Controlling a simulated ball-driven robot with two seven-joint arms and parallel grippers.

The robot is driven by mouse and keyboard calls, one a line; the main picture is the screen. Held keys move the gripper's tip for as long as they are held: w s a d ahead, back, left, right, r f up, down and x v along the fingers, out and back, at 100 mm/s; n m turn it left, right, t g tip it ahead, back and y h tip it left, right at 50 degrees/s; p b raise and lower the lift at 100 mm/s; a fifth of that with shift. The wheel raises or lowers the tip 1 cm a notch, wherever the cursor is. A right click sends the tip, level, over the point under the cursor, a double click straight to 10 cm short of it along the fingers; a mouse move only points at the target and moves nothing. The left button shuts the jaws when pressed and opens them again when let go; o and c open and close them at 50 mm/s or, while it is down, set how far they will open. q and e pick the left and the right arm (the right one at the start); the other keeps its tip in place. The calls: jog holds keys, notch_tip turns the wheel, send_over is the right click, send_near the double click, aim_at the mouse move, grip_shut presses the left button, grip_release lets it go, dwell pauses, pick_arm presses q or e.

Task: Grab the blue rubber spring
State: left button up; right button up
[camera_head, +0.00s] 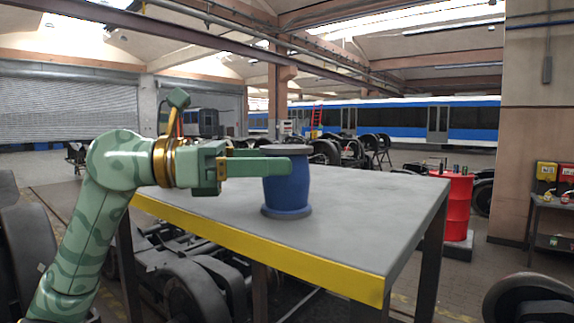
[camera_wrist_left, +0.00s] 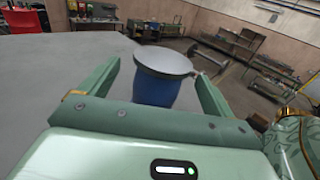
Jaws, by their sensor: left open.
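The blue rubber spring (camera_head: 288,190) stands upright on the grey table (camera_head: 370,215), near its yellow front edge. My left gripper (camera_head: 278,160) is open at the height of the spring's upper part. One finger crosses in front of the spring; the other is partly hidden behind it. In the left wrist view the spring (camera_wrist_left: 157,91) shows between the two fingers of the gripper (camera_wrist_left: 157,78), closer to the right finger. I cannot tell whether a finger touches it. My right gripper is not in view.
A red drum (camera_head: 457,210) stands on the floor to the right of the table. Dark wheelsets and bogie parts lie under and around the table. The tabletop right of the spring is clear. A blue and white tram (camera_head: 400,120) stands far behind.

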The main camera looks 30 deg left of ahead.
aim_at(312, 164)
pick_arm(q)
jog(key=p+x, duration=0.1)
jog(key=x, duration=0.1)
jog(key=p+x, duration=0.1)
jog(key=x, duration=0.1)
jog(key=shift+w+d+f+p, duration=0.2)
jog(key=shift+d+p, duration=0.1)
jog(key=shift+p, duration=0.1)
jog(key=shift+w+d+f, duration=0.1)
jog(key=shift+w, duration=0.05)
jog(key=shift+c, duration=0.7)
jog(key=c, duration=1.2)
